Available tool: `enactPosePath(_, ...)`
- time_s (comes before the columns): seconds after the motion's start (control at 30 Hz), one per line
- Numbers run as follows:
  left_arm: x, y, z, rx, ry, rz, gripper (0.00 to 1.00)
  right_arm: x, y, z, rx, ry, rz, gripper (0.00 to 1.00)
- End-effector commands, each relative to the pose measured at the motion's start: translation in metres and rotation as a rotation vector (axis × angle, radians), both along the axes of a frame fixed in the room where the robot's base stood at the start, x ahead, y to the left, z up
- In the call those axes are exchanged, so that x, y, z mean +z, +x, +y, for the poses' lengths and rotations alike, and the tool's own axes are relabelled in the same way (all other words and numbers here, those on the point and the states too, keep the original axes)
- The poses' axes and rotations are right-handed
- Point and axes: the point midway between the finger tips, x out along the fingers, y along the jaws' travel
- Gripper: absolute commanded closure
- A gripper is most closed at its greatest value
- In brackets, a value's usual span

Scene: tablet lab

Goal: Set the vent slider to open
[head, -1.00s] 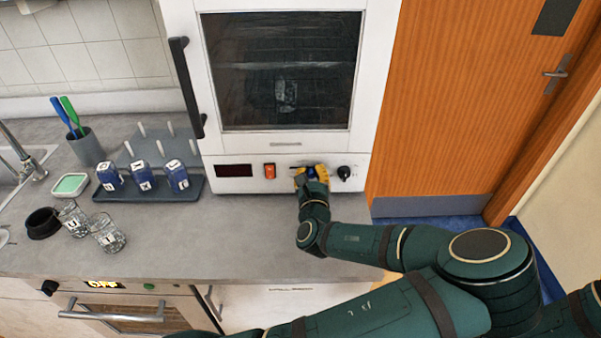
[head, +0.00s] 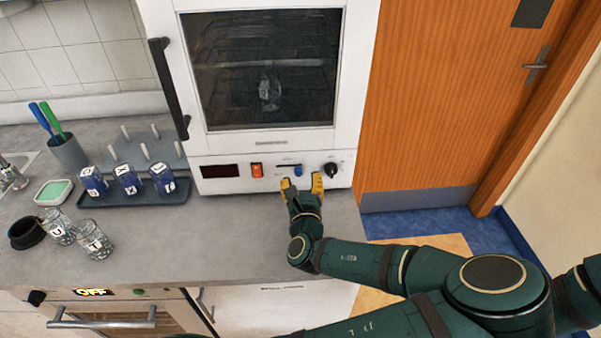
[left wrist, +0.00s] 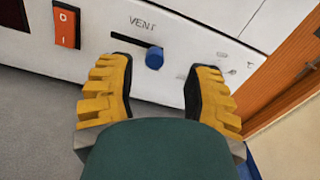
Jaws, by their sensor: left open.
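The vent slider is a blue knob (head: 298,170) in a dark slot on the oven's white front panel (head: 226,187). In the left wrist view the knob (left wrist: 154,58) sits at the right end of the slot, below the word VENT. No open or closed marking is readable. My left gripper (head: 302,183) is open and empty, with its yellow fingertips just in front of the panel below the knob. In the left wrist view the gripper (left wrist: 164,78) has its fingers on either side of the knob, with clear gaps. My right gripper is out of view.
An orange-red power switch (head: 257,170) is left of the slider and a black dial (head: 331,169) is right of it. A blue bottle rack (head: 130,196) and glass beakers (head: 95,239) stand on the counter at left. The counter (head: 230,240) before the oven is clear.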

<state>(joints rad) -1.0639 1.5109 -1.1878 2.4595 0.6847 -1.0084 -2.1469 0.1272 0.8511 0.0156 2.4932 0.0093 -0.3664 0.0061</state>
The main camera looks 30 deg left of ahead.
Motion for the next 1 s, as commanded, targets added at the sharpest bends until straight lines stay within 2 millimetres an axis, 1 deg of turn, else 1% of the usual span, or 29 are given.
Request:
enactPosePath(0.03,0.001,-0.007,-0.005,-0.003,0.004,0.002,0.49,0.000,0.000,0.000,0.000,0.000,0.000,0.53)
enactPosePath(0.13,0.000,-0.017,-0.012,-0.002,0.000,0.000,0.49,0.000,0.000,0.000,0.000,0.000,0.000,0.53)
enactPosePath(0.3,0.000,-0.026,-0.016,-0.001,0.001,-0.001,0.49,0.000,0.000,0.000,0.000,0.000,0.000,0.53)
enactPosePath(0.8,0.001,-0.027,-0.016,0.000,0.000,-0.001,0.49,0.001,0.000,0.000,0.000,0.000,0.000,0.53)
enactPosePath(0.87,0.005,-0.027,-0.016,0.000,0.000,-0.001,0.49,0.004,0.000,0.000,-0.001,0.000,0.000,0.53)
enactPosePath(0.9,0.009,-0.027,-0.016,0.000,0.000,-0.001,0.49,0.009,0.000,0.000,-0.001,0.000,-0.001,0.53)
enactPosePath(0.97,0.020,-0.027,-0.016,0.000,0.000,-0.001,0.49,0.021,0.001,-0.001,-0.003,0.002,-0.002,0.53)
enactPosePath(1.0,0.029,-0.027,-0.016,0.000,0.000,-0.001,0.49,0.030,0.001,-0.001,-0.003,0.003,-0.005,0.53)
